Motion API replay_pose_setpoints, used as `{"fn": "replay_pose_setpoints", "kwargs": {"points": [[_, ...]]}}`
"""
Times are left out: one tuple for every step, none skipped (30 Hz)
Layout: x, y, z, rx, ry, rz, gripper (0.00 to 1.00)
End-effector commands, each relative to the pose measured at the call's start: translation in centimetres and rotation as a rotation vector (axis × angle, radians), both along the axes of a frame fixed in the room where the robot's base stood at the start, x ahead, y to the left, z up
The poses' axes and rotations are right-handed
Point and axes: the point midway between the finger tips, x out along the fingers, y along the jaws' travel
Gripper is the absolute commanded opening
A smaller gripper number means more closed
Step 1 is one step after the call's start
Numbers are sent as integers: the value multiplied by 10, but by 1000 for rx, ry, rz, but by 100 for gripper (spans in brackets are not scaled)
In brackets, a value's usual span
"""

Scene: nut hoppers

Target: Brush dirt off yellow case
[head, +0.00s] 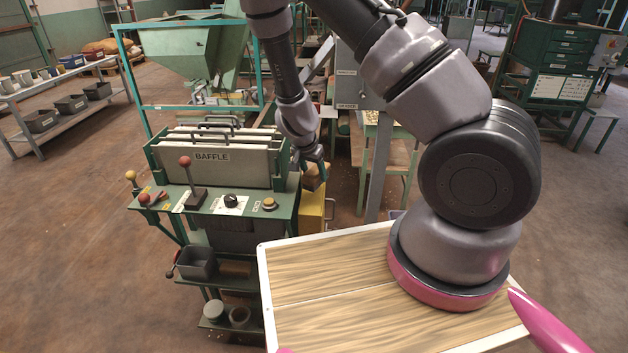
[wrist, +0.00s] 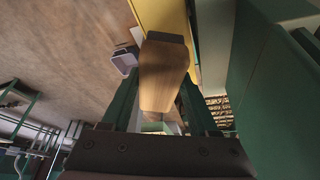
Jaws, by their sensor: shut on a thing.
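A brush with a wooden back (wrist: 162,78) is held between the two green fingers of my gripper (wrist: 158,110) in the wrist view. Its dark end points toward the yellow case (wrist: 160,14) and looks close to it or touching; I cannot tell which. In the head view my gripper (head: 313,162) points down beside the green machine, shut on the brush (head: 314,178). The yellow case (head: 311,212) stands just below it, partly hidden behind the machine's panel. Dirt on the case is too small to make out.
The green panel (head: 283,213) with levers and knobs and the baffle plates (head: 212,155) stand close left of my gripper. A post (head: 378,165) and a green-framed table (head: 385,158) stand to the right. Open floor (head: 85,240) lies at far left.

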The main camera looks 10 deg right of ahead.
Motion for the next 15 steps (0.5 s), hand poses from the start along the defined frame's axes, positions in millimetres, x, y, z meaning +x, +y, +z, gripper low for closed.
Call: {"fn": "replay_pose_setpoints", "kwargs": {"points": [[0, 0, 3, 0, 0, 0, 0], [0, 0, 4, 0, 0, 0, 0], [0, 0, 6, 0, 0, -1, 0], [0, 0, 6, 0, 0, -1, 0], [0, 0, 6, 0, 0, -1, 0], [0, 0, 6, 0, 0, -1, 0], [0, 0, 6, 0, 0, -1, 0], [0, 0, 6, 0, 0, -1, 0], [0, 0, 6, 0, 0, -1, 0], [0, 0, 6, 0, 0, -1, 0], [0, 0, 6, 0, 0, -1, 0], [0, 0, 7, 0, 0, -1, 0], [0, 0, 8, 1, -1, -1, 0], [0, 0, 10, 0, -2, -1, 0], [0, 1, 12, 1, -1, -1, 0]]}}
